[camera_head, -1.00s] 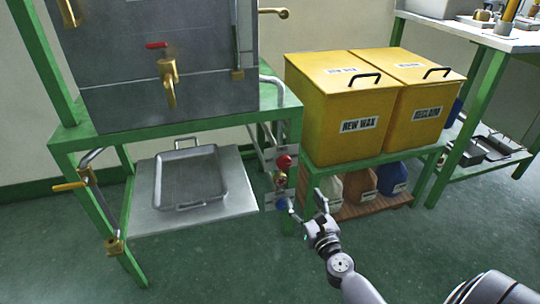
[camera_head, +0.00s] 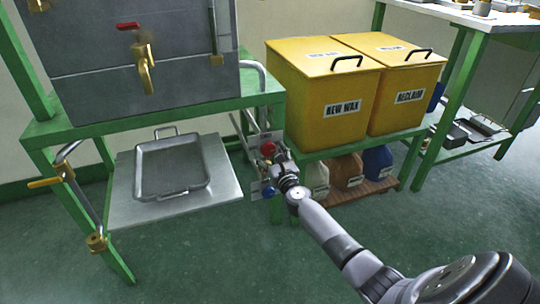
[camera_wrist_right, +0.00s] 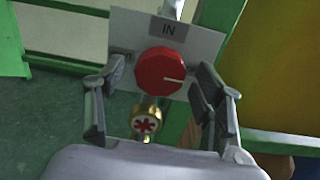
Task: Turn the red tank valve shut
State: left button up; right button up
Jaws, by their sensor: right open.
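A round red knob (camera_head: 267,149) sits on a white plate on the green frame beside the tank. In the right wrist view the same red knob (camera_wrist_right: 160,72) has a white line pointing right, and the plate (camera_wrist_right: 168,27) reads IN. My right gripper (camera_wrist_right: 161,84) is open, with one finger on each side of the knob; contact cannot be told. The right gripper (camera_head: 276,162) covers part of the plate area in the head view. A red lever (camera_head: 128,25) shows above a brass spout (camera_head: 145,68) on the grey tank (camera_head: 85,82). My left gripper is not in view.
A brass fitting with a red star (camera_wrist_right: 145,123) lies just below the knob. A blue knob (camera_head: 267,191) sits lower. Yellow NEW WAX (camera_head: 330,105) and RECLAIM (camera_head: 410,97) bins stand to the right. A metal tray (camera_head: 172,168) lies below the spout.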

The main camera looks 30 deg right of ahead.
jog(key=shift+w, duration=0.2)
jog(key=shift+c, duration=0.4)
jog(key=c, duration=1.1)
jog(key=shift+o, duration=0.2)
